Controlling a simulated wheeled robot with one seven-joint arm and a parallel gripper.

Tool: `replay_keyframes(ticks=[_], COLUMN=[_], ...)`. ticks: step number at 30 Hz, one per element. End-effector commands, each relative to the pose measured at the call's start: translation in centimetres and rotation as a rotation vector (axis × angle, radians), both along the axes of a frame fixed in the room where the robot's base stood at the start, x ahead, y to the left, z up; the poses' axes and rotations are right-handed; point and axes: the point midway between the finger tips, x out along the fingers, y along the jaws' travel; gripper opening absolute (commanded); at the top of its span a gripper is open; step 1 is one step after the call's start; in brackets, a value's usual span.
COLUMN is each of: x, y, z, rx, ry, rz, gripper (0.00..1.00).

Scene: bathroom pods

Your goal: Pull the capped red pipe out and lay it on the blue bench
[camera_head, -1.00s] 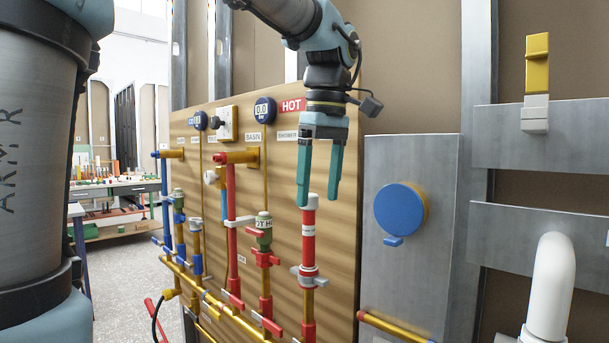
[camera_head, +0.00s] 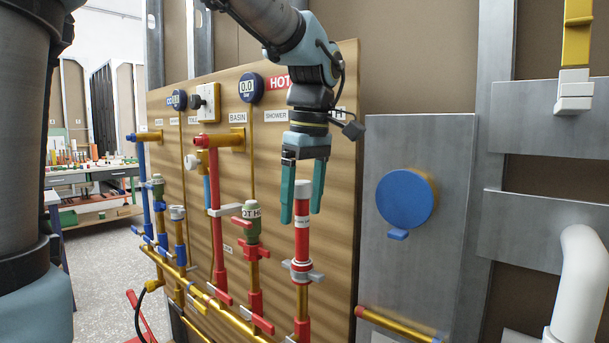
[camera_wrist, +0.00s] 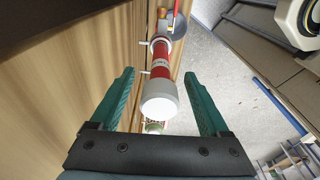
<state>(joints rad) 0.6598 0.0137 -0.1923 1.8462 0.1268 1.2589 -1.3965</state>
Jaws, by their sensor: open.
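The capped red pipe (camera_head: 302,235) stands upright in front of the wooden board, with a pale cap on top and a grey collar (camera_head: 301,274) around its lower part. In the wrist view the white cap (camera_wrist: 159,99) faces the camera, with the red pipe (camera_wrist: 160,71) behind it. My gripper (camera_head: 301,218) points down and is open, its teal fingers on either side of the pipe's upper end in the head view. The wrist view shows gaps between both fingers and the cap. The blue bench cannot be made out for certain; a blue-legged table (camera_head: 57,232) stands at the left.
Another red pipe (camera_head: 216,230) and a green-topped valve pipe (camera_head: 252,236) stand close to the left on the wooden board (camera_head: 335,190). A metal panel with a round blue disc (camera_head: 404,197) is to the right. A workbench (camera_head: 105,174) with several items is in the back left.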

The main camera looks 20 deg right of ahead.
Motion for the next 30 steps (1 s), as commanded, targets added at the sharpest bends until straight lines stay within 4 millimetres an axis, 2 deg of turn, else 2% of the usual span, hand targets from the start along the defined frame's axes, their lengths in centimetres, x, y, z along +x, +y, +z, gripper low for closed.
replay_keyframes(ticks=[3, 7, 19, 30], x=[0.2, 0.3, 0.4, 0.4], y=[0.2, 0.2, 0.2, 0.2], z=[-1.7, -3.0, -3.6, -3.6], rx=[0.002, 0.003, 0.0, 0.0], ry=[0.002, 0.001, 0.0, 0.0], rz=[0.0, 0.0, 0.0, 0.0], gripper=[0.8, 0.8, 0.8, 0.38])
